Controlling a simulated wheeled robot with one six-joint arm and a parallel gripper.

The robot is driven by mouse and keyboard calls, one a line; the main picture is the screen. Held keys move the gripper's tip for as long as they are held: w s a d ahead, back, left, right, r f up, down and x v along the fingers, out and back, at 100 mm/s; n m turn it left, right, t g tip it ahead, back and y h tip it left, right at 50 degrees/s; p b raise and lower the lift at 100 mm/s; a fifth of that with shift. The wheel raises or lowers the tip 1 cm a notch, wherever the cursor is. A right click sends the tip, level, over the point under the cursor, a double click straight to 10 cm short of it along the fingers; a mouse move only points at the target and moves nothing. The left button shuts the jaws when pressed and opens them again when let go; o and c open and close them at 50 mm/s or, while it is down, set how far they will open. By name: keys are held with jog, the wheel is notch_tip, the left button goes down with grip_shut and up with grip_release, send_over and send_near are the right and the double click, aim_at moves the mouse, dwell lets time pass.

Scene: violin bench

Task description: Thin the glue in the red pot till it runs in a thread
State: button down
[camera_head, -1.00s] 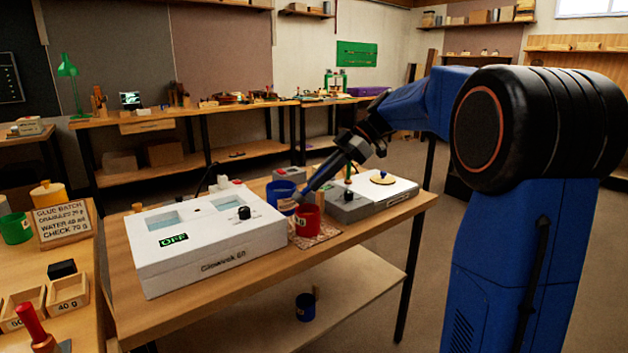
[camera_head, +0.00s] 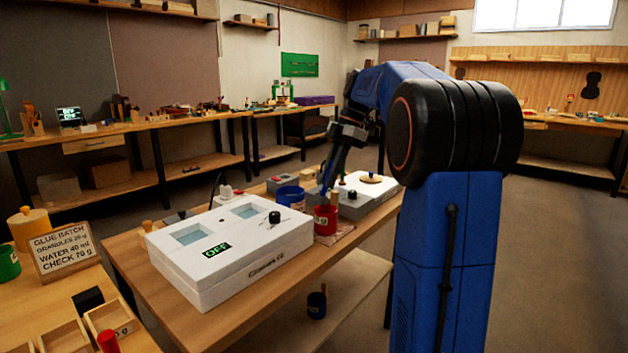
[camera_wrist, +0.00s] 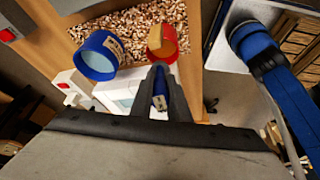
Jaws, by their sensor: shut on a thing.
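The red pot (camera_head: 326,221) stands on the bench beside the white box; the wrist view shows it (camera_wrist: 155,37) open at the top with an amber-tan inside. How thick the glue is cannot be told. A blue pot (camera_head: 291,198) stands next to it; in the wrist view this pot (camera_wrist: 83,60) shows a pale blue-grey inside. My gripper (camera_head: 325,190) is above and close to the red pot. In the wrist view my gripper (camera_wrist: 160,84) is shut on a small blue piece with a pale end (camera_wrist: 158,102), mostly hidden by the fingers.
A white box (camera_head: 235,250) with two wells and an "OFF" display fills the bench's left side. A grey unit (camera_head: 345,206) with a white top stands right of the pots. Wood shavings (camera_wrist: 125,22) lie around the pots. A batch card (camera_head: 62,252) stands at left.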

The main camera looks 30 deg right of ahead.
aim_at(323, 188)
jog(key=shift+a+r+h, duration=0.3)
jog(key=shift+a+h, duration=0.35)
jog(key=shift+h, duration=0.25)
jog(key=h, duration=0.1)
jog(key=a+h, duration=0.1)
jog(key=shift+a+r+h, duration=0.1)
jog(key=shift+r+h, duration=0.15)
jog(key=shift+h, duration=0.05)
jog(key=shift+r, duration=1.75)
